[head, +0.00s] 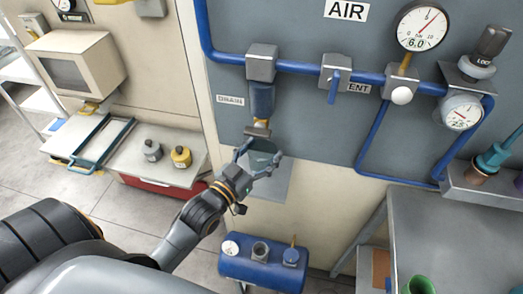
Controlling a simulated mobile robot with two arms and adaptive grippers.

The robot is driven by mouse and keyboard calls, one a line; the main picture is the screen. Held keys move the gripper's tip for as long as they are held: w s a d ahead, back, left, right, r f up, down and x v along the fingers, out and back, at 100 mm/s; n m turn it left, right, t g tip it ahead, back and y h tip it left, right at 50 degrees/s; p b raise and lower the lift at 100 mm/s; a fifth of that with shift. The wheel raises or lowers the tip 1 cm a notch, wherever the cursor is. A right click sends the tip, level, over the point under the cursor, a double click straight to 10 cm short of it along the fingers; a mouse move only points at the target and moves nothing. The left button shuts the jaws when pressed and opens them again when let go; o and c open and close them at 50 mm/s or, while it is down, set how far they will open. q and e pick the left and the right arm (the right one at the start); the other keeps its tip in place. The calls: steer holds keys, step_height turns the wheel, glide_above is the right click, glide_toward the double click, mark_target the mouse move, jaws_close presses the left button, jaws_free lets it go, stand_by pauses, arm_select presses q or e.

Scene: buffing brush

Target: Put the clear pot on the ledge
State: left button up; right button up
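My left gripper (262,157) reaches up to the wall panel, just below the blue drain filter. Its fingers are closed around the sides of a small see-through pot (263,149), which looks dark and greenish and is partly covered by the fingers. The pot is under the filter's lower nozzle. A grey ledge (273,184) sticks out from the wall just below and behind the gripper. The gap between pot and ledge is hard to judge. My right gripper is not in view.
A blue drain filter (261,99) hangs from the blue air pipe above the pot. A blue tank (262,268) stands below the ledge. A grey bench (450,240) is at the right. A cabinet with two small canisters (181,157) is at the left.

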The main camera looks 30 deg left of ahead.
arm_select(q)
steer(key=o, duration=0.3)
